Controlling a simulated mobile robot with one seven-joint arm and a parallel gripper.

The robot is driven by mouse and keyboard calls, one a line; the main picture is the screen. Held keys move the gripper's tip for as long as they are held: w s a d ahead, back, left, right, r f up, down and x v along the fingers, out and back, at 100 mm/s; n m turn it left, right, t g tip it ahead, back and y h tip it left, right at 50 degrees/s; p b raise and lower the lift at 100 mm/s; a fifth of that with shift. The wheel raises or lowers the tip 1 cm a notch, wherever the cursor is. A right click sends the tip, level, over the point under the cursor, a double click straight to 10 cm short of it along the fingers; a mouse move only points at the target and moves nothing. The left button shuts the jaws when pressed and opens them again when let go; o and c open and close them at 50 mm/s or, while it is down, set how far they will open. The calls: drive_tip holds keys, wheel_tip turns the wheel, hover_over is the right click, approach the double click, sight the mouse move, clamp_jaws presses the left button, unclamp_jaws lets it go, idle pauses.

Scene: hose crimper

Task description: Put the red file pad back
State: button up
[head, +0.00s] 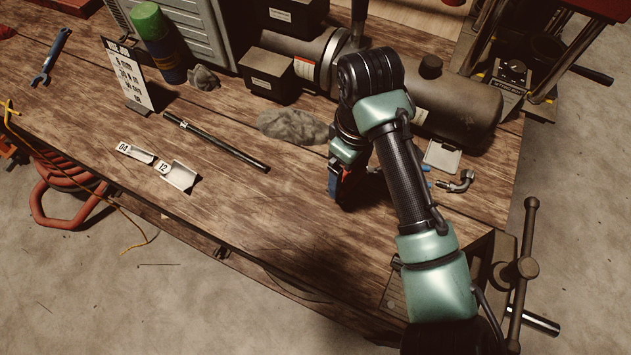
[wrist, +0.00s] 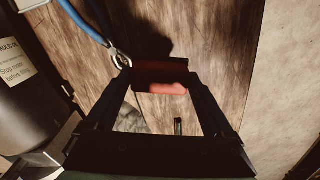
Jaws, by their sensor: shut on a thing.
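The red file pad (wrist: 160,72) is between the fingertips of my gripper (wrist: 159,79) in the wrist view. My gripper is shut on it, one finger at each end. Part of the pad is in dark shadow and part is bright red. A dark shadow lies on the wooden bench just beyond it; I cannot tell how high the pad is held.
A blue-handled tool (wrist: 84,22) lies close by the pad. A grey rag (head: 295,127), a black rod (head: 216,142) and white labelled trays (head: 180,175) lie left of my gripper. The crimper's dark cylinder (head: 455,108) stands behind. The bench's front middle is clear.

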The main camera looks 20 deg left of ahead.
drive_tip(key=w+a+r+n+b, duration=0.1)
drive_tip(key=a+r+n, duration=0.2)
drive_tip(key=a+n, duration=0.4)
drive_tip(key=shift+n, duration=0.4)
wheel_tip(320, 180, down, 10)
drive_tip(key=shift+d+r, duration=0.1)
drive_tip(key=shift+r, duration=0.15)
drive_tip(key=shift+f, duration=0.2)
drive_tip(key=o, duration=1)
drive_tip(key=shift+o, duration=0.2)
drive_tip(key=shift+r, duration=0.15)
